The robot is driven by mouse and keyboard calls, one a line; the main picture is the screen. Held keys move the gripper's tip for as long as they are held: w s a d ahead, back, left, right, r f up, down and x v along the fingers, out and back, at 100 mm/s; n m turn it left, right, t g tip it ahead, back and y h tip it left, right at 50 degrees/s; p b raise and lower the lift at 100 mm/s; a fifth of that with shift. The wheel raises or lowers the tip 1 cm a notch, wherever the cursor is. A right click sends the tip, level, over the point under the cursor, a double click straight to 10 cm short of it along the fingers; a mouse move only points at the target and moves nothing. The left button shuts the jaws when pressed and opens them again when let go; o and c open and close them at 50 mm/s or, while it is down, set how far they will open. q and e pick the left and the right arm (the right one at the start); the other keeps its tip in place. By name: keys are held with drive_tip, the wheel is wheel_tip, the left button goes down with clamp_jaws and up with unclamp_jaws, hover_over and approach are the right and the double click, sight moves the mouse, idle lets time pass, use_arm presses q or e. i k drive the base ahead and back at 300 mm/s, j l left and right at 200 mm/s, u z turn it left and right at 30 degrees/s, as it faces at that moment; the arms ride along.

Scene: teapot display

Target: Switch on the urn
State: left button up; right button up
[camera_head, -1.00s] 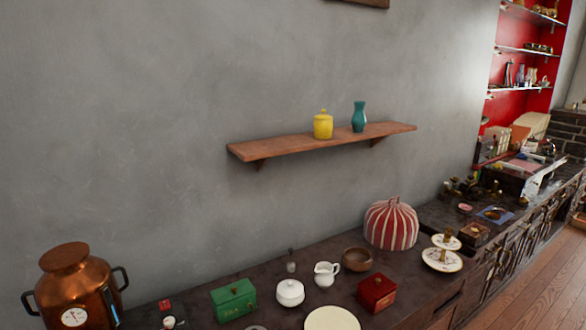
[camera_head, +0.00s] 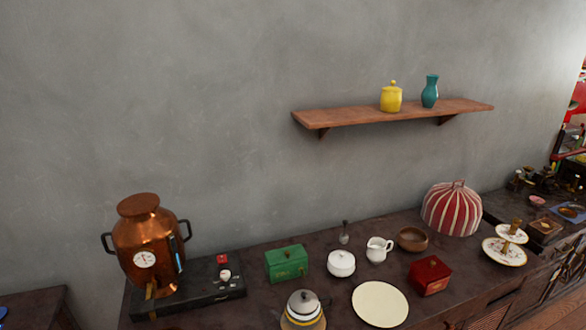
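The copper urn (camera_head: 140,232) stands at the left end of the dark counter. It has two dark side handles, a round white dial and a blue strip on its right side. It stands on or at a black base box (camera_head: 205,288). A small red switch-like piece (camera_head: 222,259) and a small white knob (camera_head: 225,275) sit on the box to the right of the urn. I cannot tell whether the switch is on or off. Neither of my grippers shows in the view.
A green box (camera_head: 287,263), a white sugar bowl (camera_head: 341,263), a white jug (camera_head: 378,249), a kettle (camera_head: 303,311), a cream plate (camera_head: 380,304) and a red box (camera_head: 430,275) stand right of the urn. A wooden shelf (camera_head: 350,117) hangs above. Left of the counter is a gap.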

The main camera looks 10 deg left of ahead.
sight(222, 259)
drive_tip(key=u, duration=1.25)
